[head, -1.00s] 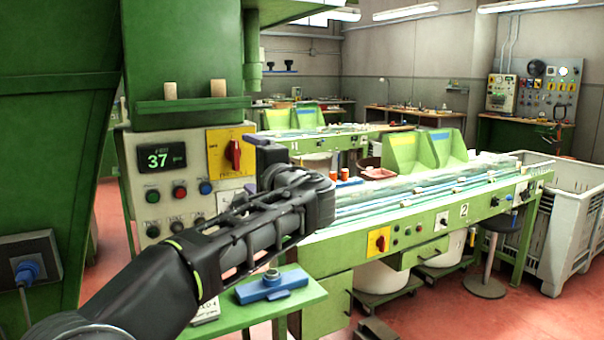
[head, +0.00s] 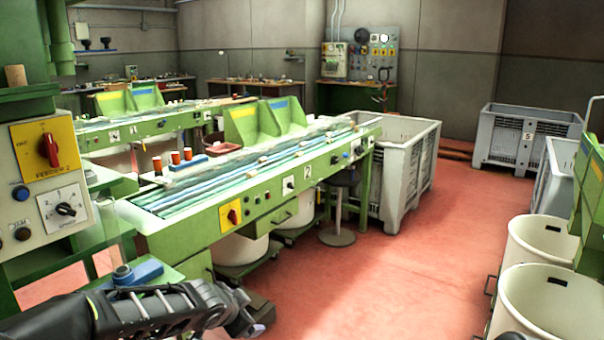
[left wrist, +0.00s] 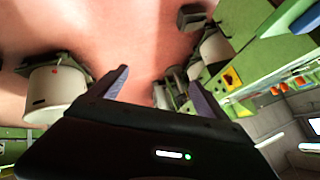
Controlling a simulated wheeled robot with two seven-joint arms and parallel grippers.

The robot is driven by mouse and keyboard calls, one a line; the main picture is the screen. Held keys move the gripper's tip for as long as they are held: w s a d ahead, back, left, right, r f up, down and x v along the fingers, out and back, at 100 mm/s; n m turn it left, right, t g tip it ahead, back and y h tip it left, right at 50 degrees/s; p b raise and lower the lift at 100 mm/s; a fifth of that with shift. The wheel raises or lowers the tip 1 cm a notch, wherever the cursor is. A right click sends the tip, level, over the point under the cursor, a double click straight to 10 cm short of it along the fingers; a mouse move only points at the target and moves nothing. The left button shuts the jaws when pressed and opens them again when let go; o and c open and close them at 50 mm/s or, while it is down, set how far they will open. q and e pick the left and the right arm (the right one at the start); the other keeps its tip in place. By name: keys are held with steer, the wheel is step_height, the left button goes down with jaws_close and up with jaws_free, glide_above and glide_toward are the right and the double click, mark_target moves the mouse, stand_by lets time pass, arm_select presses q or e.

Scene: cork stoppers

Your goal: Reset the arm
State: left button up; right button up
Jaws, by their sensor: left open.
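My left arm comes in low at the left of the head view, its gripper (head: 250,322) near the bottom edge above the red floor. In the left wrist view my left gripper (left wrist: 162,92) has its two fingers spread, with nothing between them. The floor, a white tub (left wrist: 52,92) and the green bench (left wrist: 245,85) show beyond the fingers, tilted.
A green conveyor bench (head: 262,205) runs across the middle. A control panel (head: 45,180) stands at the left. Grey crates (head: 400,185) and cream tubs (head: 535,300) stand at the right. The red floor (head: 400,265) between is clear.

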arm_select(q)
steer(key=s+d+f+n+g+h, duration=0.1)
steer(key=s+d+f+n, duration=0.1)
steer(key=s+d+f, duration=0.3)
steer(key=s+d+f+n+g+h, duration=0.1)
steer(key=s+f, duration=0.2)
steer(key=f, duration=0.4)
steer(key=s+f+n+g+p, duration=0.1)
steer(key=s+f+n+g, duration=0.1)
steer(key=s+f, duration=0.4)
steer(key=s+f+n+g+p, duration=0.1)
steer(key=s+f+n, duration=0.3)
steer(key=s, duration=0.9)
steer(key=s+f+n+g+p, duration=0.2)
steer(key=s+f+g, duration=0.1)
steer(key=s+f, duration=0.5)
steer(key=shift+s+f+n, duration=0.3)
steer(key=shift+s+n, duration=0.1)
steer(key=shift+s, duration=0.55)
